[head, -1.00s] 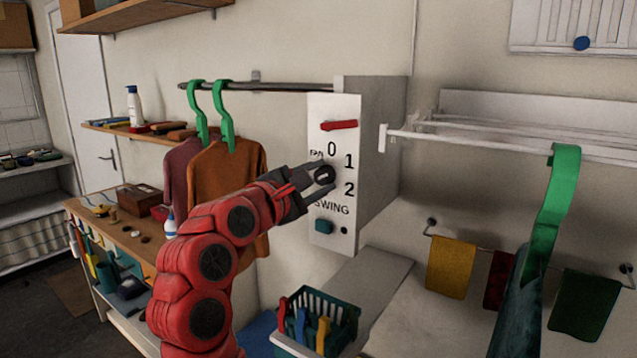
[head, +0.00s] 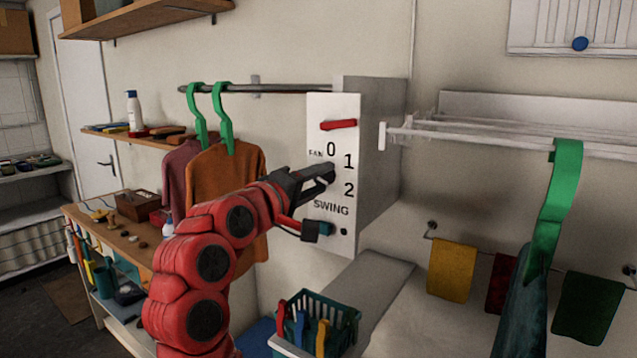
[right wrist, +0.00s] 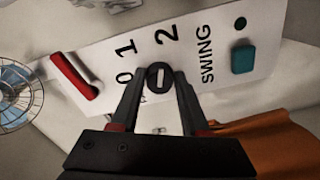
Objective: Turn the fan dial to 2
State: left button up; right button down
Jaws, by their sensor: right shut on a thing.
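The white control panel (head: 322,110) carries the marks 0, 1 and 2, FAN and SWING. The fan dial (right wrist: 158,77) is round and dark with a white line. In the right wrist view it sits between the fingertips of my right gripper (right wrist: 161,78), which is shut on it. The line runs roughly up and down there, with the 2 (right wrist: 168,33) above it and slightly right. In the head view my right gripper (head: 326,176) hides most of the dial. My left gripper is not in view.
A red lever (head: 338,125) is above the dial. A teal button (right wrist: 243,60) is beside SWING. Shirts (head: 228,178) on green hangers are left of the panel. A drying rack (head: 450,137) is to the right. A basket (head: 288,342) with pegs stands below.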

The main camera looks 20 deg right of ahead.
jog(key=shift+m, duration=0.8)
jog(key=shift+c, duration=2)
grip_release()
jog(key=shift+a, duration=0.1)
jog(key=shift+s+a+f+b, duration=0.15)
jog(key=shift+s+a+b, duration=0.1)
jog(key=shift+a+b, duration=0.1)
jog(key=b+v, duration=0.3)
jog(key=v, duration=1.3)
jog(key=shift+s, duration=0.2)
jog(key=shift+a, duration=0.1)
